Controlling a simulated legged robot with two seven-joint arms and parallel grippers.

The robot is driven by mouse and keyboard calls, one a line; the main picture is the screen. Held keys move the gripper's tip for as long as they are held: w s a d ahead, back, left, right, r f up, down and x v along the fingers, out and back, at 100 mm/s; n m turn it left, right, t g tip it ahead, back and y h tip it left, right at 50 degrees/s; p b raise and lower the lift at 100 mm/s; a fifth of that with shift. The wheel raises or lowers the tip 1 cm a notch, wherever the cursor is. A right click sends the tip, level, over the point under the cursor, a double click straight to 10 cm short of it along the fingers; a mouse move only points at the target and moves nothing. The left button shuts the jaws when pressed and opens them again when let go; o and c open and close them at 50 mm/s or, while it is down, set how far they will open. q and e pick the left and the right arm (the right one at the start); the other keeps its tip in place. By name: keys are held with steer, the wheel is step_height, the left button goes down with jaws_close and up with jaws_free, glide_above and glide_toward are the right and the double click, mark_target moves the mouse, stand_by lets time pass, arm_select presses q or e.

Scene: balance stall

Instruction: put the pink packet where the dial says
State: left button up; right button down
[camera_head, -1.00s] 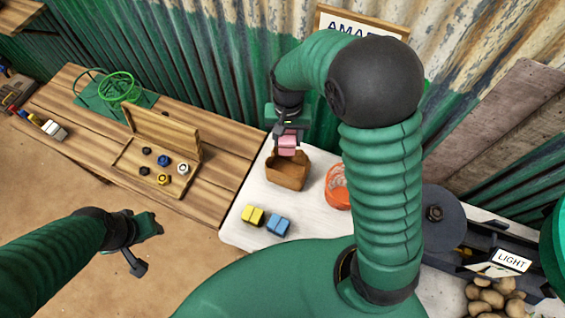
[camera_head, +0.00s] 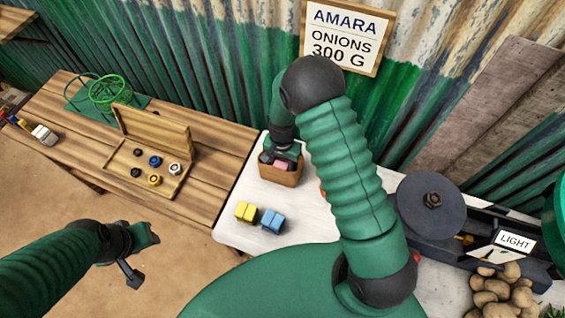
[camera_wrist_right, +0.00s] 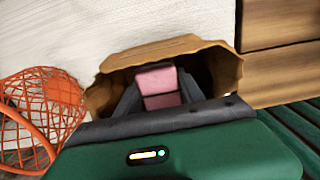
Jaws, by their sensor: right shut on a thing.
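The pink packet (camera_head: 281,164) is in my right gripper (camera_head: 278,158), at the mouth of the brown paper bag (camera_head: 282,177) on the white table. In the right wrist view the two fingers (camera_wrist_right: 158,95) are shut on the pink packet (camera_wrist_right: 157,80), which sits inside the bag's open rim (camera_wrist_right: 160,49). Whether it touches the bag's bottom is hidden. The balance's dial side (camera_head: 432,206) is a dark disc at right; a card reading LIGHT (camera_head: 515,242) stands by it. My left gripper (camera_head: 143,238) hangs at lower left, apart from everything; its jaws are unclear.
Yellow (camera_head: 246,211) and blue (camera_head: 272,220) packets stand in front of the bag. An orange net (camera_wrist_right: 40,105) is beside it. Potatoes (camera_head: 503,290) lie at right. A wooden box (camera_head: 150,180) of weights is on the left bench. A sign reads AMARA ONIONS 300 G (camera_head: 345,37).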

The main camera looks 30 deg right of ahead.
mark_target(281, 161)
steer(key=shift+w+a+f, duration=0.1)
steer(key=shift+w+a, duration=0.1)
steer(key=shift+a, duration=0.15)
steer(key=c, duration=1.1)
jaws_free()
steer(key=o, duration=0.4)
steer(key=shift+s+d, duration=0.15)
steer(key=shift+d, duration=0.25)
steer(key=shift+r, duration=0.3)
step_height(281, 161, up, 12)
steer(key=s+a+r+n+t, duration=0.1)
steer(key=s+r+n, duration=0.1)
steer(key=s+n, duration=0.1)
steer(key=s+a+r+n, duration=0.1)
steer(key=s+n, duration=0.2)
steer(key=s, duration=0.2)
steer(key=s+a+r+n+t, duration=0.1)
steer(key=s+r+n, duration=0.1)
steer(key=s+n, duration=0.1)
steer(key=shift+s+a+r+n+t, duration=0.3)
steer(key=shift+s+r, duration=0.05)
steer(key=shift+s, duration=0.35)
